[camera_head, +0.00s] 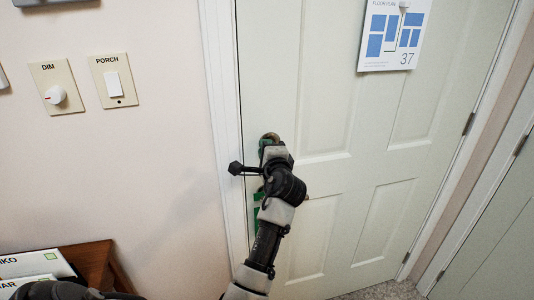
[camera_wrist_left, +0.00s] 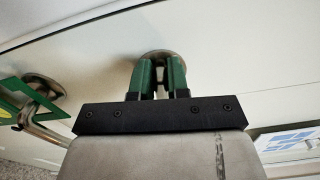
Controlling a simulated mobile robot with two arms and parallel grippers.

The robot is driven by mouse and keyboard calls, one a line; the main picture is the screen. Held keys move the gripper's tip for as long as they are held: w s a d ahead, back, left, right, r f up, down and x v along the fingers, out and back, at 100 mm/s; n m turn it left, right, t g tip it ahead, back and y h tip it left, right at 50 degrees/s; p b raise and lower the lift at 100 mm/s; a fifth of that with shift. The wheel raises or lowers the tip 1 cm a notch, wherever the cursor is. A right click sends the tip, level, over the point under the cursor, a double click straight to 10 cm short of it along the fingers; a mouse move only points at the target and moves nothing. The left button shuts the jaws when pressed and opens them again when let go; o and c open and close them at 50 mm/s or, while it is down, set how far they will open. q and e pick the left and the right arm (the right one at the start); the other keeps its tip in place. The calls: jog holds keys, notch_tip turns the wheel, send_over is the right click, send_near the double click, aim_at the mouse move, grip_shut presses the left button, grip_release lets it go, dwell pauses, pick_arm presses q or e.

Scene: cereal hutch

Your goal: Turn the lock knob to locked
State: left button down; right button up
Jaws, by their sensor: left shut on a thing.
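The lock knob (camera_head: 271,135) sits on the pale door (camera_head: 325,115) near its left edge, mostly hidden by my left gripper (camera_head: 265,146). In the left wrist view, the green fingers of my left gripper (camera_wrist_left: 161,70) are closed around the knob, with its round metal plate (camera_wrist_left: 163,53) showing behind them. The knob's turning part is hidden between the fingers, so I cannot tell its angle. My right gripper is not in view.
A metal door handle (camera_wrist_left: 40,84) with a green hanger (camera_wrist_left: 17,98) is beside the knob. A floor plan sign (camera_head: 392,35) hangs on the door. A dimmer (camera_head: 56,95) and a porch switch (camera_head: 113,83) are on the left wall. A wooden table (camera_head: 97,262) stands lower left.

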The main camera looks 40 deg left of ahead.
pick_arm(q)
jog(key=shift+f+n+b, duration=0.15)
jog(key=shift+n+b, duration=0.2)
jog(key=shift+n, duration=0.55)
jog(key=c, duration=1.1)
grip_release()
